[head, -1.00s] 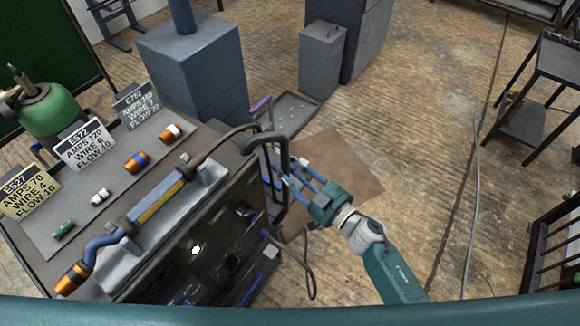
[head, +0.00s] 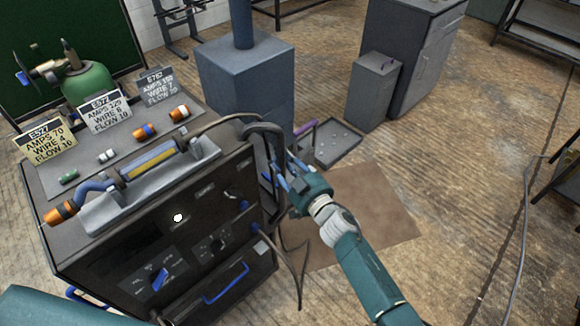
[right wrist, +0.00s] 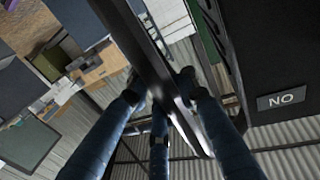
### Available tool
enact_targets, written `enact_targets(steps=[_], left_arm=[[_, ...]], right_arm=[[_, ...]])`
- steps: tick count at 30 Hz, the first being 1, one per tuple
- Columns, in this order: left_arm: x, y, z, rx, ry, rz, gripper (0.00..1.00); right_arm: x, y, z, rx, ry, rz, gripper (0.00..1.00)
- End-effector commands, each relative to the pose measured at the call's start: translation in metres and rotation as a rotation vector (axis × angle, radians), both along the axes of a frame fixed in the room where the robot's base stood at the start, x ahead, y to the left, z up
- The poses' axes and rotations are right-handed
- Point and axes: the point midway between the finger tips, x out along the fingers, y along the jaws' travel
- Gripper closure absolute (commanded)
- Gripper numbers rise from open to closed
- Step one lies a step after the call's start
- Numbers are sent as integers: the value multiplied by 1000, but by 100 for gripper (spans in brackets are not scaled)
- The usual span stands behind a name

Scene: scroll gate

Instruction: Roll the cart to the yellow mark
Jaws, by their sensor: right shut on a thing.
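The cart (head: 120,245) is a dark welding-machine cabinet on the left of the head view, with knobs and a blue drawer handle on its front. A black bar handle (head: 262,132) stands at its right side. My right gripper (head: 282,172) is shut on this handle. The right wrist view shows the dark bar (right wrist: 150,65) between my blue fingers. I see no yellow mark on the floor in view. The cart's wheels are hidden. My left gripper is not in view.
A brown mat (head: 385,215) lies on the wooden floor right of the cart. A blue-grey block with a post (head: 245,85), a grey bin (head: 372,90) and a cabinet (head: 415,60) stand behind. A dark table (head: 565,175) is at right. The middle-right floor is mostly clear.

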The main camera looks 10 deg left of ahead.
Motion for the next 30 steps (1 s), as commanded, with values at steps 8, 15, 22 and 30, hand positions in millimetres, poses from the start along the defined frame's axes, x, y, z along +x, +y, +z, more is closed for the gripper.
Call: enact_targets(steps=[8,15,22,30], left_arm=[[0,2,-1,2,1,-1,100],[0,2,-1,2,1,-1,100],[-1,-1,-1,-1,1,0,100],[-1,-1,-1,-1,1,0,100]], right_arm=[[-8,5,-14,-8,15,15,100],[-8,5,-14,-8,15,15,69],[-7,6,-12,-6,14,14,54],[-7,6,-10,-4,13,14,54]])
